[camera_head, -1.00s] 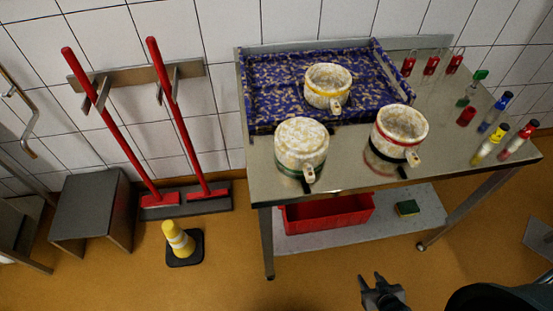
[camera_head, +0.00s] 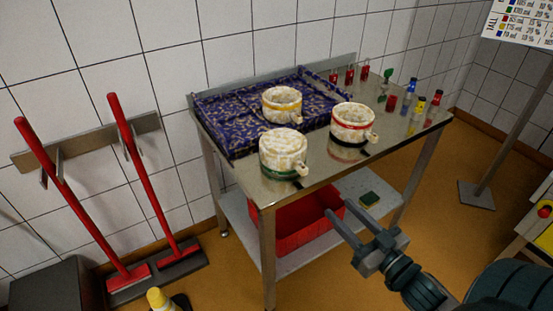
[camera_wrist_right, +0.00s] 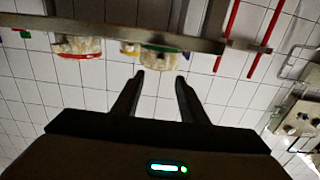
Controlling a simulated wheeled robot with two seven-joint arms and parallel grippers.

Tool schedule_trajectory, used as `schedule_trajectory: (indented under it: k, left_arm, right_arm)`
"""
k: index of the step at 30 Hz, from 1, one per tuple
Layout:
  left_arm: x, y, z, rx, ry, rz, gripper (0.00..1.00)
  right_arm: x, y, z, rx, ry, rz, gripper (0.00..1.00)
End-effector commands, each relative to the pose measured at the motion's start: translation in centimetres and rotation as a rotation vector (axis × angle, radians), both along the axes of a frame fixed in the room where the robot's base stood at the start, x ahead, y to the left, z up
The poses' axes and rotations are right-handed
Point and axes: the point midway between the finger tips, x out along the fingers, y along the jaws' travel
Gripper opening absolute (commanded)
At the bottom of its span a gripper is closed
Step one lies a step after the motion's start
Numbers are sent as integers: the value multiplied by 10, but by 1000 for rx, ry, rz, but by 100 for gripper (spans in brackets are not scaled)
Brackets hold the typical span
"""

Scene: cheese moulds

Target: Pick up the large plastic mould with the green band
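The mould with the green band (camera_head: 283,150) is whitish and mottled and stands upright at the table's front left. Its small handle points toward me, and it looks closed or filled on top. In the right wrist view this mould (camera_wrist_right: 162,56) appears upside down, beyond the fingertips. My right gripper (camera_head: 345,214) is in front of the table, lower than the tabletop and apart from the mould. Its two fingers (camera_wrist_right: 160,76) are spread with nothing between them. My left gripper is not in view.
A red-banded mould (camera_head: 352,121) stands to the right, and a yellow-banded one (camera_head: 281,104) on the blue patterned tray (camera_head: 225,112). Coloured bottles (camera_head: 411,90) line the table's right side. A red crate (camera_head: 300,228) and sponge (camera_head: 370,198) are on the lower shelf.

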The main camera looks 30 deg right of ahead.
Motion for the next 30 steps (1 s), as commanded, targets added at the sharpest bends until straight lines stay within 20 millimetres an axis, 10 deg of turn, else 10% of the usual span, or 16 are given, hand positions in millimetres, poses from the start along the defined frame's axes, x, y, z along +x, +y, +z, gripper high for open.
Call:
schedule_trajectory:
  k: [17,30]
  left_arm:
    - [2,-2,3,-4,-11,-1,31]
    - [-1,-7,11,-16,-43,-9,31]
  right_arm:
    - [7,2,6,0,-9,5,39]
    - [62,6,7,0,-9,5,39]
